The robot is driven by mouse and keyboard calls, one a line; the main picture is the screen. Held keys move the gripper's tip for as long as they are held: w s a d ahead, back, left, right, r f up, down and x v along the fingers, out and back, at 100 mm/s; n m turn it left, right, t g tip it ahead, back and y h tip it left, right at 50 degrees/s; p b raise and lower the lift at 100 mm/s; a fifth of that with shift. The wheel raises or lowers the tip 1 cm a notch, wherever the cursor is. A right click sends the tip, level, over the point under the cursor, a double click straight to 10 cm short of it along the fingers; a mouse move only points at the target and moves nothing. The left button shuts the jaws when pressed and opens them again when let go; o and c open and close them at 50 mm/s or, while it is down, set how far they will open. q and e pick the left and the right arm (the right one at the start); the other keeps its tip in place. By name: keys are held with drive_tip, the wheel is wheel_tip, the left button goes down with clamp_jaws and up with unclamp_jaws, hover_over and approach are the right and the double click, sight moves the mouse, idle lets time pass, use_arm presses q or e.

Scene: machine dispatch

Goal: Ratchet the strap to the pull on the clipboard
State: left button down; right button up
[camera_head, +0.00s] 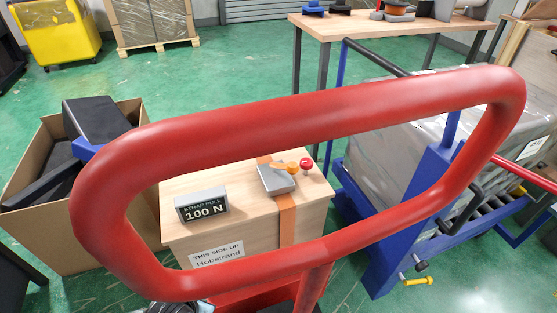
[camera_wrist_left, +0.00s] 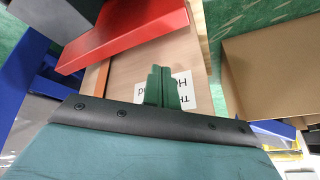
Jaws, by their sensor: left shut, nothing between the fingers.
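A grey ratchet (camera_head: 277,178) with an orange handle and a red knob sits on top of a wooden crate (camera_head: 240,236). An orange strap (camera_head: 287,222) runs from it down the crate's front face; it also shows in the left wrist view (camera_wrist_left: 102,76). A dark display (camera_head: 203,206) on the crate's top reads "STRAP PULL 100 N". No separate clipboard can be made out. My left gripper (camera_wrist_left: 158,72) is shut and empty, its green fingers pointing towards the crate's labelled front. I cannot make it out in the head view. My right gripper is not in view.
A red tubular handle loop (camera_head: 310,108) crosses the foreground, in front of the crate. A cardboard box (camera_head: 47,222) holding dark objects stands to the left. A blue cart (camera_head: 415,200) with a wrapped load stands to the right. A workbench (camera_head: 360,25) is behind.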

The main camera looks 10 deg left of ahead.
use_arm(q)
drive_tip(key=w+d+r+n+t+h, duration=0.1)
drive_tip(key=w+r+t, duration=0.2)
drive_tip(key=w+r, duration=0.2)
drive_tip(key=w+d+r+n+t+h, duration=0.1)
drive_tip(key=w+r+t, duration=0.1)
drive_tip(key=w+r, duration=0.4)
drive_tip(key=w+r+t, duration=0.3)
drive_tip(key=w+r, duration=0.2)
drive_tip(key=w, duration=0.3)
drive_tip(key=shift+w+d+r+n+t+h, duration=0.15)
drive_tip(key=shift+w+d+n+t+h, duration=0.15)
drive_tip(key=shift+d+n+h, duration=0.1)
drive_tip(key=w+d+r+m+g+h, duration=0.1)
drive_tip(key=w+r+m+h, duration=0.1)
drive_tip(key=r+h, duration=0.4)
drive_tip(key=w+d+r+m+h, duration=0.1)
drive_tip(key=w+r+m+h, duration=0.1)
drive_tip(key=r+h, duration=0.5)
drive_tip(key=shift+w+d+g+p, duration=0.3)
drive_tip(key=shift+w+g+p, duration=0.1)
drive_tip(key=shift+w, duration=0.5)
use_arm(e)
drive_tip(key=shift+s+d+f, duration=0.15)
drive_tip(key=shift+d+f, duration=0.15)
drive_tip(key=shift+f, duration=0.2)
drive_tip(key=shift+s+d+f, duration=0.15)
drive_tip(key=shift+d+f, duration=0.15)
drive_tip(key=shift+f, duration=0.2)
